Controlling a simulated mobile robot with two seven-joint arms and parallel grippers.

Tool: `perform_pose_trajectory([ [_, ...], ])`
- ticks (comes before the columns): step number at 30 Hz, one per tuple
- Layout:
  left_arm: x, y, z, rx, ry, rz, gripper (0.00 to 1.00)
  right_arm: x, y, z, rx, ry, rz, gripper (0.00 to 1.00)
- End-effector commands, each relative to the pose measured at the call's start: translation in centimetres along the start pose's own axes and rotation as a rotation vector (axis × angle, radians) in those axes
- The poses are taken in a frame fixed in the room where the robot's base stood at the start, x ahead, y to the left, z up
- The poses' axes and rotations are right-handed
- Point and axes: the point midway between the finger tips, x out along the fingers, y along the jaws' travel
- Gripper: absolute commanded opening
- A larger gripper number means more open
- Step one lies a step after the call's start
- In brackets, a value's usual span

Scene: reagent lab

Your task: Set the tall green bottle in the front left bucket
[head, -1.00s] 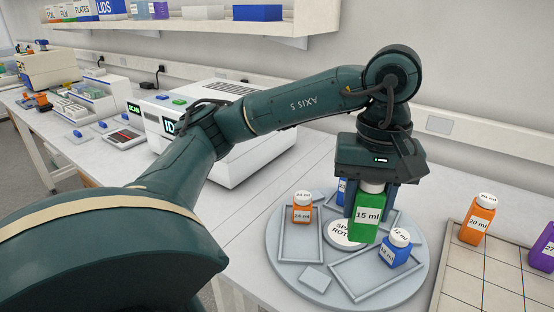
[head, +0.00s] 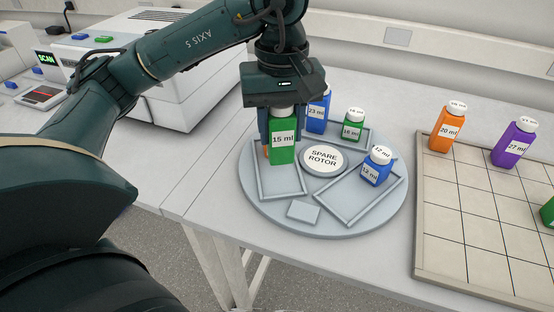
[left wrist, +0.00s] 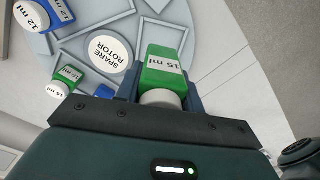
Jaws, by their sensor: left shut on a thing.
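My left gripper (head: 283,135) is shut on the tall green 15 ml bottle (head: 283,153), upright with a white cap. The bottle also shows between the fingers in the left wrist view (left wrist: 163,68). In the head view it overlaps the back part of the front left bucket (head: 281,194), a shallow grey tray on the round rotor (head: 248,200). I cannot tell whether its base touches the bucket floor. An orange bottle (head: 266,150) is almost hidden behind it and my finger. My right gripper is not in view.
The front right bucket (head: 341,215) holds a blue 12 ml bottle (head: 376,168). Behind stand a blue 23 ml bottle (head: 318,113) and a short green 16 ml bottle (head: 352,129). Orange (head: 446,131) and purple (head: 513,146) bottles stand on the tiled tray (head: 450,220) at right.

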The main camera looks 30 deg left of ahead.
Motion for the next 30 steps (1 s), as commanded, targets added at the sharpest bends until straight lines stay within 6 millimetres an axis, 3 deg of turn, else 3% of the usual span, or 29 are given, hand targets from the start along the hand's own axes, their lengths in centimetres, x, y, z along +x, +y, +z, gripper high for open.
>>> perform_pose_trajectory([
  [12,5.2,-0.1,0.0,-0.002,0.0,-0.002,0.15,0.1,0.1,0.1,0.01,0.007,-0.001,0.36],
  [25,6.1,0.0,0.0,0.0,0.001,0.001,0.15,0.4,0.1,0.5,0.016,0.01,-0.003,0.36],
  [26,6.0,0.0,0.0,0.0,0.001,0.001,0.39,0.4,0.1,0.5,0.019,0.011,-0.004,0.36],
  [30,5.9,0.0,0.0,0.0,0.001,0.001,0.5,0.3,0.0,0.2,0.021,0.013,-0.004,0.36],
])
